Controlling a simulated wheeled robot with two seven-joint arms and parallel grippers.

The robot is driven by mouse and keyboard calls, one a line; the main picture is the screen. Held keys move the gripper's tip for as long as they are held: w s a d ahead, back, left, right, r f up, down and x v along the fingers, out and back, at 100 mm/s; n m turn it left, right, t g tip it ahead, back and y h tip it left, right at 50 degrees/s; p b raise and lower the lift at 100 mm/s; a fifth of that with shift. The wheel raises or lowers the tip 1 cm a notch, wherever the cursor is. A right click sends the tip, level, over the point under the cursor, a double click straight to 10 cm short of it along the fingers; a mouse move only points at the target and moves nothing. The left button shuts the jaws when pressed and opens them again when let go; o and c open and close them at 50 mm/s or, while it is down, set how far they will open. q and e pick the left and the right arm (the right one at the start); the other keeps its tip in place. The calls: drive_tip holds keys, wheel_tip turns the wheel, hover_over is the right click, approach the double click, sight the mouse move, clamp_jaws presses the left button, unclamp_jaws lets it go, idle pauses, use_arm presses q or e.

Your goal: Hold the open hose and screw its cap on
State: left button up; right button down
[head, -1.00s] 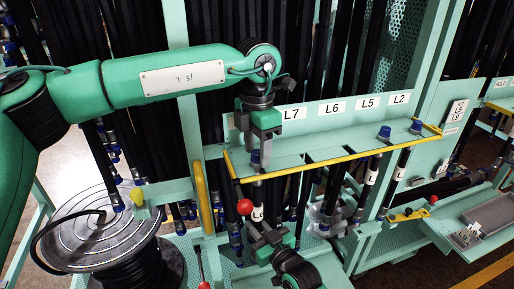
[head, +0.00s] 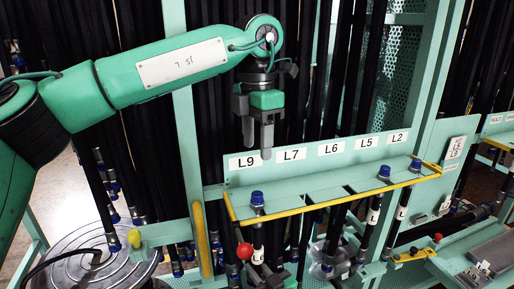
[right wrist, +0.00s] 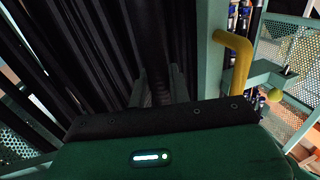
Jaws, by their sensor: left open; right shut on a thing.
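A blue cap (head: 257,198) sits upright at the left end of the yellow-edged shelf, in front of the L9 label. The black hose (head: 258,237) with a white label hangs directly below it. Whether the cap's thread is tight cannot be seen. My left gripper (head: 253,134) points down above the cap, open and empty, clear of it.
The shelf (head: 320,195) also carries blue caps at L5 (head: 384,172) and L2 (head: 416,164). A red ball knob (head: 244,251) is beside the hose. Hanging black hoses fill the background.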

drive_tip(key=c, duration=1.2)
unclamp_jaws()
drive_tip(key=shift+c, duration=0.2)
use_arm(q)
drive_tip(key=shift+f+b, duration=1.45)
use_arm(e)
drive_tip(key=v, duration=1.4)
drive_tip(key=shift+f, duration=0.1)
